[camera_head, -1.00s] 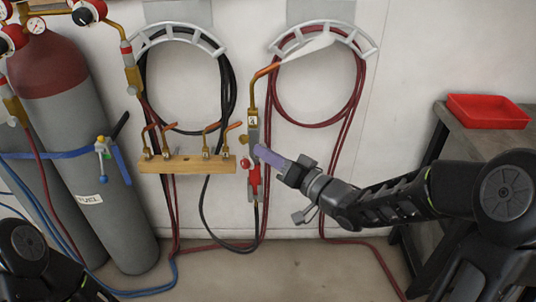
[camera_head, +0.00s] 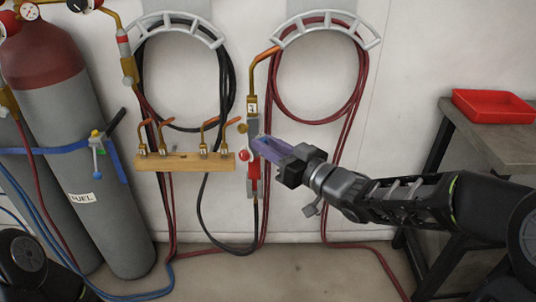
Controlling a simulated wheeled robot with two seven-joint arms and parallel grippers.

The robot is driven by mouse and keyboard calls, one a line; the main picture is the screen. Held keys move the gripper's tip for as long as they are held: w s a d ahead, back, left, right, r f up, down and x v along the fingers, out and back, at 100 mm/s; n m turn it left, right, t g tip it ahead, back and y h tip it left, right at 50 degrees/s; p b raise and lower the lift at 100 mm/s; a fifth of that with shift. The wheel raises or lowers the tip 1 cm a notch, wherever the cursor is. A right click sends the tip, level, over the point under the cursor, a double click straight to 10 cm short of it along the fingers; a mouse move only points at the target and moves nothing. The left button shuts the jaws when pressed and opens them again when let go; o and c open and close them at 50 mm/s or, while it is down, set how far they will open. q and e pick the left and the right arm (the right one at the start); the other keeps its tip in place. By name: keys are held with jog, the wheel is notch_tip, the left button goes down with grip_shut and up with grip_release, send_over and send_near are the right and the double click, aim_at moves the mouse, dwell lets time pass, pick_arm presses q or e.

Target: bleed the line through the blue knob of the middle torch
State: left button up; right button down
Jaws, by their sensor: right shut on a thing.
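A torch (camera_head: 253,127) with a brass neck and a grey and red body stands upright at the wall, between the two hose coils. A red knob (camera_head: 244,155) shows on its left side, and a brass fitting (camera_head: 242,128) sits above it. My right gripper (camera_head: 259,147) reaches in from the right with purple fingers. It is shut at the right side of the torch body, on a knob that the fingers hide; I cannot see its blue colour. No pale cone shows at the torch tip (camera_head: 273,50). My left gripper is not in view; only part of my left arm shows.
A wooden rack (camera_head: 175,162) with several brass tips is left of the torch. Gas cylinders (camera_head: 105,170) stand at the left. A red tray (camera_head: 495,106) lies on a dark table (camera_head: 470,127) at the right. Black and red hoses hang on wall hooks.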

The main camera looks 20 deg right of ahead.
jog(key=shift+n+b, duration=1.7)
jog(key=shift+n, duration=0.6)
jog(key=c, duration=1.2)
grip_release()
jog(key=shift+s, duration=0.1)
jog(key=p+v, duration=0.1)
jog(key=v, duration=0.6)
jog(key=shift+s+d, duration=0.2)
jog(key=shift+s, duration=0.05)
